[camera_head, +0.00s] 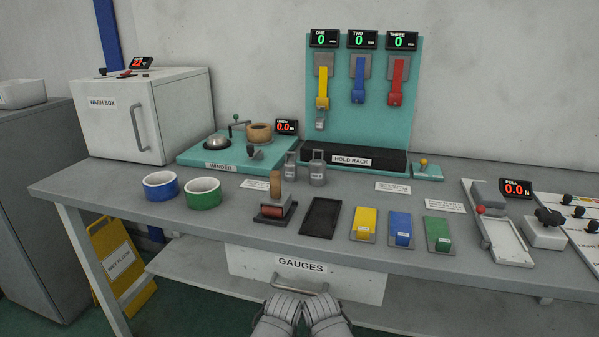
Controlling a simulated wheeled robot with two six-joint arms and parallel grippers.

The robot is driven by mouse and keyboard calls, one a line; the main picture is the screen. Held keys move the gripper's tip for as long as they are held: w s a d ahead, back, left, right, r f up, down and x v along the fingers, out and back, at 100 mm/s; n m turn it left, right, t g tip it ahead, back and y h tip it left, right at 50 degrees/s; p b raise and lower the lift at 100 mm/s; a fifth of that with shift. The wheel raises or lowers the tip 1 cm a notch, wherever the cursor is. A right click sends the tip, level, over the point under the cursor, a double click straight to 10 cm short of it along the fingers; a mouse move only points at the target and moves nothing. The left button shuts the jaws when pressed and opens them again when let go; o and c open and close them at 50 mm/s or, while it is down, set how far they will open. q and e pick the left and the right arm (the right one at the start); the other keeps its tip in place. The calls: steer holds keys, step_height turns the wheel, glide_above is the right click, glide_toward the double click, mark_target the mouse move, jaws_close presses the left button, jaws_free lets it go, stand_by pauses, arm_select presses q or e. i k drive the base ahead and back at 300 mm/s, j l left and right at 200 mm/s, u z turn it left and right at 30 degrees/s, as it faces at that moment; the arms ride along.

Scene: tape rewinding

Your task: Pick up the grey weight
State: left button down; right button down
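A third, smaller grey weight (320,120) hangs below the yellow strip on the teal board. My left gripper (284,302) and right gripper (318,302) are close together at the bottom centre, in front of the gauges drawer and well away from the weights. I see no object in them. Whether their fingers are open or shut is unclear.
The bench (110,187) edge and the gauges drawer (345,285) with its handle lie between my grippers and the bench top. A wooden-handled roller (274,200), black tray (322,217) and coloured pads stand in front of the weights. Tape rolls (203,192) are left.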

mark_target(290, 167)
steer(key=k+z, duration=0.25)
steer(key=z, duration=0.25)
steer(key=k+l+z, duration=0.2)
steer(key=z, duration=0.25)
